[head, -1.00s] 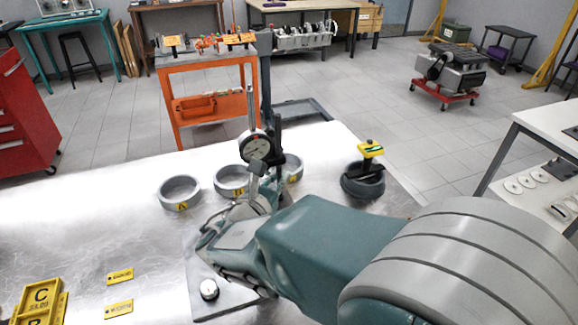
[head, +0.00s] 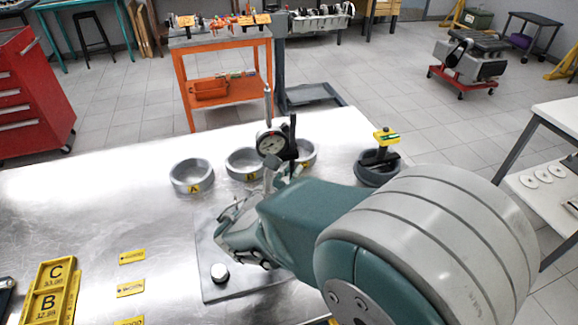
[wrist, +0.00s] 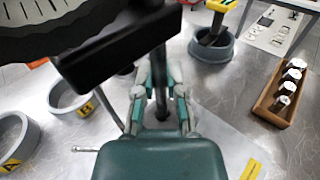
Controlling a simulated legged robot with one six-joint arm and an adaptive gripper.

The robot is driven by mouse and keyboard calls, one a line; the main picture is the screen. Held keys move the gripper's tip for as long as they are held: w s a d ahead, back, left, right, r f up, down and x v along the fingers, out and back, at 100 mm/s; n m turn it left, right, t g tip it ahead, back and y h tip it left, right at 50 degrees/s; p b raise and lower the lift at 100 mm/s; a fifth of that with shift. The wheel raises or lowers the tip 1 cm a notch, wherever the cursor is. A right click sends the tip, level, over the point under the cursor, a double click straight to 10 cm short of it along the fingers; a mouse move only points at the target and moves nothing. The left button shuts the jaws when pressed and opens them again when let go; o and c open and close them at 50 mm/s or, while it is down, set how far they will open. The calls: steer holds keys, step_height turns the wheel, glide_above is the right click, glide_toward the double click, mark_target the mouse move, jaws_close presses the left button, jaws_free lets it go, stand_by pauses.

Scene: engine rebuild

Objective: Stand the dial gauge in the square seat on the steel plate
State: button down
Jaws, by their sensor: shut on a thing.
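The square seat cannot be made out.
Grey rings, including ring A (head: 192,176), stand behind the gauge. A dark ring (head: 378,170) with a yellow-topped tool is to the right. Yellow tags (head: 131,288) and a lettered yellow holder (head: 50,290) lie left. A wooden tray (wrist: 268,100) shows right in the wrist view.

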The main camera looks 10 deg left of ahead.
steer(key=shift+d+f, duration=0.25)
steer(key=shift+d, duration=0.2)
steer(key=shift+a+f, duration=0.3)
steer(key=shift+f, duration=0.2)
steer(key=shift+a+f, duration=0.25)
steer(key=shift+f, duration=0.2)
steer(key=shift+d+f, duration=0.25)
steer(key=shift+d, duration=0.15)
steer(key=shift+a+f, duration=0.1)
steer(key=shift+a, duration=0.15)
steer(key=shift+d+f, duration=0.1)
steer(key=shift+d, duration=0.05)
steer(key=shift+f, duration=0.2)
steer(key=c, duration=0.6)
jaws_free()
